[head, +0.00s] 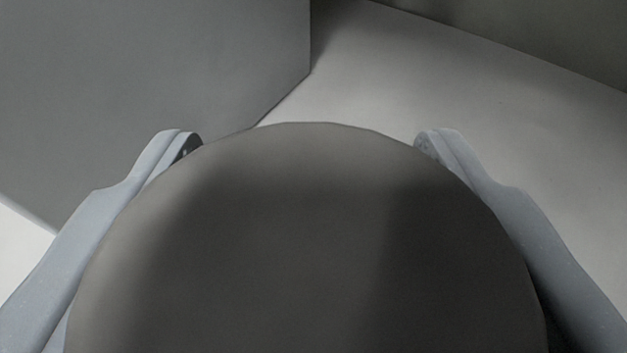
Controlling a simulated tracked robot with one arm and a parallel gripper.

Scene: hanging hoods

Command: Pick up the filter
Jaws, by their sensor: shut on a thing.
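A large dark grey round thing, which I take to be the filter (305,240), fills the lower middle of the head view. Its near part runs out of the bottom of the picture. My gripper (308,142) is shut on it, with one pale grey finger along its left side and one along its right side. The fingertips show at the upper left and upper right of its rim. The filter hides whatever lies directly below and behind it.
A large grey box-like block (150,80) with flat faces stands at the upper left, beyond the left finger. A pale floor or surface (450,90) lies clear at the upper right. A darker band (540,25) runs along the top right edge.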

